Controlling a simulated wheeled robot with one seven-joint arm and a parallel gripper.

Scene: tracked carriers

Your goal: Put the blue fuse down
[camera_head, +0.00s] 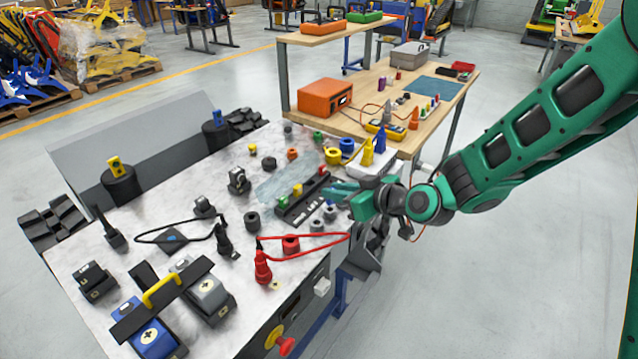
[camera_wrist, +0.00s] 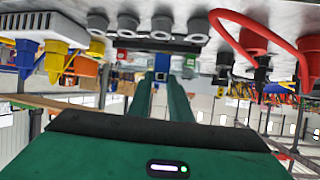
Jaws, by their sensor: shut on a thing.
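My gripper (camera_head: 335,191) is at the right part of the marble-topped bench, just over the dark fuse rack (camera_head: 304,205). In the wrist view, its two long green fingers (camera_wrist: 162,80) are shut on the blue fuse (camera_wrist: 161,58) at their tips. The dark strip of the rack (camera_wrist: 165,44) shows just beyond the fuse; I cannot tell whether they touch.
Grey round pieces (camera_wrist: 161,24) line up beyond the rack in the wrist view. A red cable (camera_head: 305,248) with a red plug (camera_head: 262,267) lies in front. Yellow and blue cones (camera_head: 367,152) stand on a white block at the right. A translucent sheet (camera_head: 280,180) lies behind the rack.

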